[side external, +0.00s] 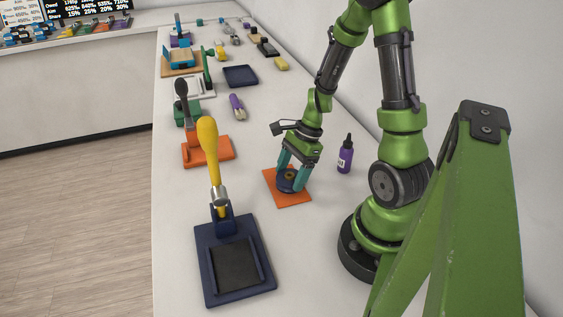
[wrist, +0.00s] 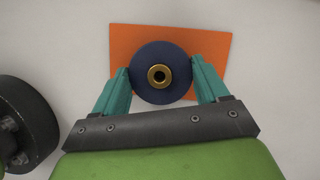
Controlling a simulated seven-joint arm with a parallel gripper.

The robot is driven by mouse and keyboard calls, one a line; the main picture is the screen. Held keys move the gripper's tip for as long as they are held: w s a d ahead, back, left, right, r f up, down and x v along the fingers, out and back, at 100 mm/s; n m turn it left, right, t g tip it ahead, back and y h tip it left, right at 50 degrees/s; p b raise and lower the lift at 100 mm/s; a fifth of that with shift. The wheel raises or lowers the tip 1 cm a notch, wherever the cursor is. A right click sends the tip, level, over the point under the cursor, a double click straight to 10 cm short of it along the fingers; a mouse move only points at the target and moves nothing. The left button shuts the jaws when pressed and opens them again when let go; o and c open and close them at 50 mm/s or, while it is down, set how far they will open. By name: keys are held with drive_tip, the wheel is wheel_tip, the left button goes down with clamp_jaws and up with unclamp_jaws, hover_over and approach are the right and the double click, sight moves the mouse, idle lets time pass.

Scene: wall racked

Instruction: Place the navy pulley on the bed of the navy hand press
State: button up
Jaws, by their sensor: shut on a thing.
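The navy pulley (side external: 285,182) is a round disc with a brass hub, over an orange square mat. It also shows between the fingers in the wrist view (wrist: 144,86). My gripper (side external: 290,177) has teal fingers, shut on opposite sides of the pulley; it also shows in the wrist view (wrist: 161,84). I cannot tell whether the pulley touches the mat. The navy hand press (side external: 206,276) stands at the front left, with a yellow lever handle upright at its back. Its flat bed (side external: 236,266) has a dark pad and is empty.
The orange mat (side external: 292,199) lies under the pulley. A purple bottle (side external: 345,154) stands right of my gripper. An orange press (side external: 222,151) with a dark handle stands behind the navy press. A navy tray (side external: 240,75) and several tools lie farther back. The table between mat and navy press is clear.

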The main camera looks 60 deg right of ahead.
drive_tip(key=c, duration=0.3)
wheel_tip(320, 180, up, 9)
drive_tip(key=shift+w+f, duration=0.1)
drive_tip(key=shift+f, duration=0.1)
drive_tip(key=w+a+r+n+g, duration=0.2)
drive_tip(key=w+a+r+n, duration=0.2)
drive_tip(key=w+a, duration=0.3)
drive_tip(key=w+a+r+n+g, duration=0.1)
drive_tip(key=w+a+r+n, duration=0.3)
drive_tip(key=a, duration=0.5)
drive_tip(key=s+a+f+n+g+h, duration=0.1)
drive_tip(key=s+a+f+n+g, duration=0.15)
drive_tip(key=a+n, duration=0.95)
drive_tip(key=s+a+f+n+g+h, duration=0.1)
drive_tip(key=s+a+f+n+h, duration=0.3)
drive_tip(key=s+a+n, duration=0.45)
drive_tip(key=n+t+h, duration=0.3)
drive_tip(key=n+t, duration=0.1)
drive_tip(key=n, duration=0.8)
hover_over(238, 258)
drive_tip(key=a, duration=0.2)
wheel_tip(238, 258, down, 4)
drive_tip(key=shift+w+d+r, duration=0.1)
drive_tip(key=shift+w, duration=0.05)
drive_tip(key=shift+f, duration=2.35)
